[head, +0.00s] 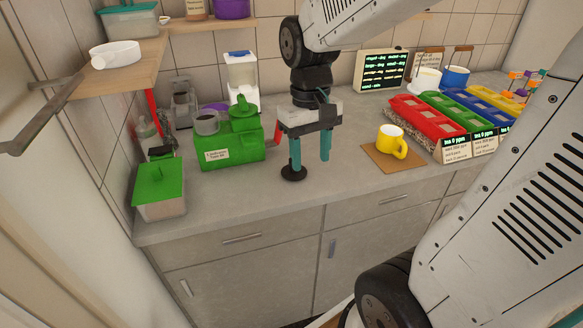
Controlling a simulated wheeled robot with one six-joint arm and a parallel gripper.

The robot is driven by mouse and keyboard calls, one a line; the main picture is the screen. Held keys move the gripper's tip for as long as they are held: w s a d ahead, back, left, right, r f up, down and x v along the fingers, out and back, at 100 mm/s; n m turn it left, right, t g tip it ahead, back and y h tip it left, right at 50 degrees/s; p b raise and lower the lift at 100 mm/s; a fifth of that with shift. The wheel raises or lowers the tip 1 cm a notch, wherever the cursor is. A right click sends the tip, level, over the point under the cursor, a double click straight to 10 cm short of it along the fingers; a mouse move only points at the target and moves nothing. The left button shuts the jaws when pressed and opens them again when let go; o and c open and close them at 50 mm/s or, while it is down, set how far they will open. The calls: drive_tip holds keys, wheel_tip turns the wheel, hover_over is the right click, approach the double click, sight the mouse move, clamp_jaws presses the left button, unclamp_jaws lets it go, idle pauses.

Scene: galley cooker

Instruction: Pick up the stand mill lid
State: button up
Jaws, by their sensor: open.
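A small black round disc (292,174), which looks like a lid, lies flat on the counter near its front edge. My gripper (311,163) points down with its two teal fingers apart and nothing seen between them. Its left finger is over or just behind the disc and hides part of it; I cannot tell whether they touch. A green mill-like machine (232,150) with a white label stands to the left of my gripper. It has a green cap-like top (243,112) and a grey cup (207,123). I cannot tell for certain which piece is the stand mill lid.
A yellow mug (391,141) stands on a brown mat (380,160) to the right. Red (425,116), green and blue bins with label cards stand further right. A green-lidded container (159,185) is at the left end. A white blue-topped appliance (241,72) stands behind the green machine.

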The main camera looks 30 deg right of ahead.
drive_tip(key=shift+n+t, duration=0.5)
drive_tip(key=shift+t, duration=0.1)
drive_tip(key=w+d+f, duration=0.1)
drive_tip(key=w, duration=0.2)
drive_tip(key=w+d+f, duration=0.1)
drive_tip(key=w, duration=0.3)
drive_tip(key=w+d, duration=0.1)
drive_tip(key=w, duration=0.3)
drive_tip(key=shift+w+d+f, duration=0.15)
drive_tip(key=shift+d+f, duration=0.15)
drive_tip(key=shift+f, duration=0.1)
wheel_tip(320, 180, down, 8)
drive_tip(key=shift+r, duration=0.2)
drive_tip(key=c, duration=1.1)
